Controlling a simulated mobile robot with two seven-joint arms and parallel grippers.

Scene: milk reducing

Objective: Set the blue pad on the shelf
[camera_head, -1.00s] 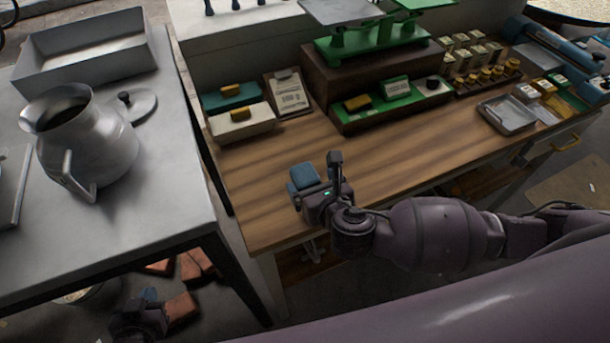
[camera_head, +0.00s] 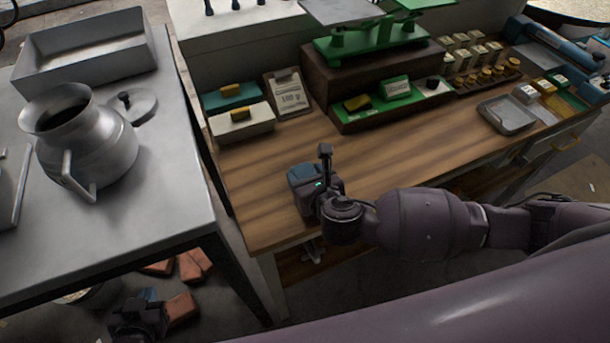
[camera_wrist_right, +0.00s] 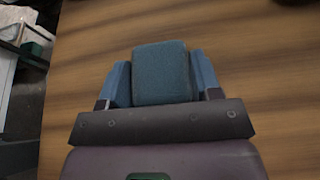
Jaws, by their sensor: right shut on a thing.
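The blue pad (camera_head: 302,172) is a small teal-blue block over the near left part of the wooden table. In the right wrist view the pad (camera_wrist_right: 161,73) sits between the two blue fingers of my right gripper (camera_wrist_right: 161,84), which is shut on it. In the head view my right gripper (camera_head: 309,182) hides part of the pad. I cannot tell whether the pad touches the tabletop. My left gripper (camera_head: 147,298) is low at the bottom left, below the metal table; its fingers are unclear. A dark wooden stepped shelf (camera_head: 318,78) stands at the table's back.
The wooden table (camera_head: 400,155) is clear around the pad. Green scales (camera_head: 375,42) top the stepped shelf. White and teal boxes (camera_head: 240,125), a clipboard (camera_head: 290,95) and a metal tray (camera_head: 507,116) stand toward the back. A metal jug (camera_head: 85,140) is on the left table.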

